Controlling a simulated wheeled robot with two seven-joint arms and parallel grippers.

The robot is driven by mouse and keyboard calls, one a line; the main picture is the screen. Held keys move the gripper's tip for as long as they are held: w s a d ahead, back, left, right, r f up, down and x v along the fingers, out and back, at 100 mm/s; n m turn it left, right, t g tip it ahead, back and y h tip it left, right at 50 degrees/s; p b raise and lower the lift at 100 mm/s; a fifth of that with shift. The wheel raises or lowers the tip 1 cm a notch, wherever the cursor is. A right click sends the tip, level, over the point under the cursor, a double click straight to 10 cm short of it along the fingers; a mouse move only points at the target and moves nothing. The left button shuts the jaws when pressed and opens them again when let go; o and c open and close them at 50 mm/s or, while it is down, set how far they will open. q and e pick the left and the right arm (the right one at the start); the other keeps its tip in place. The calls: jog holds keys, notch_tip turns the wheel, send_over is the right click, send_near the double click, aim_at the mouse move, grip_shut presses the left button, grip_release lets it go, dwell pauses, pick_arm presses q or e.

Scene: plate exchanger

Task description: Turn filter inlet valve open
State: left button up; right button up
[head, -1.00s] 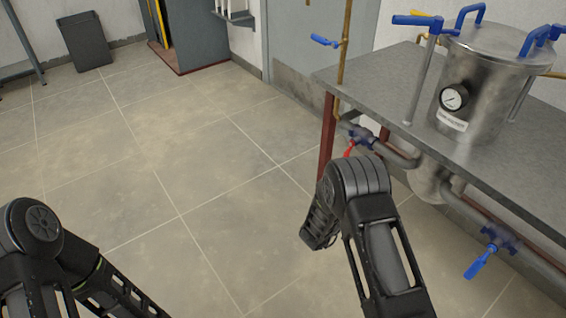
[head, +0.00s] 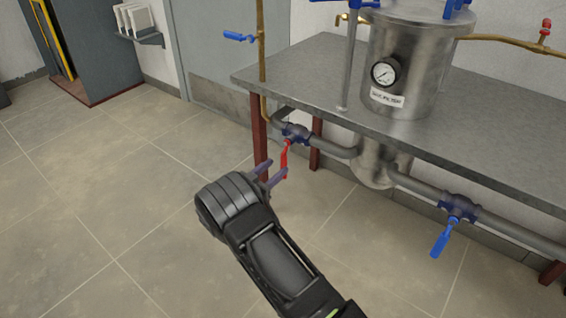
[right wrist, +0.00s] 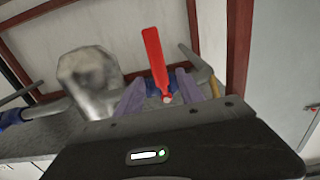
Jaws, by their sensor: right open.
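A valve with a red lever (head: 284,160) sits on the grey pipe to the left of the steel filter vessel (head: 403,70), under the bench. Its blue body (head: 296,132) is on the pipe, and the lever hangs down, across the pipe's run. My right gripper (head: 268,173) is open, its two purple-grey fingers pointing at the lever's lower part. In the right wrist view the red lever (right wrist: 156,60) shows between the fingers of my right gripper (right wrist: 160,92), with visible gaps on both sides. No label naming the inlet is readable. My left gripper is out of view.
A grey bench (head: 330,75) on dark red legs overhangs the pipes. A second valve with a blue lever (head: 440,243) is on the pipe to the right. A brass pipe (head: 261,60) with a blue handle stands left. Floor at left is clear.

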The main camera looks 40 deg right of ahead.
aim_at(282, 162)
jog(key=b+x, duration=0.1)
jog(key=x, duration=0.4)
jog(key=shift+d, duration=0.1)
grip_shut()
dwell(0.3)
dwell(1.0)
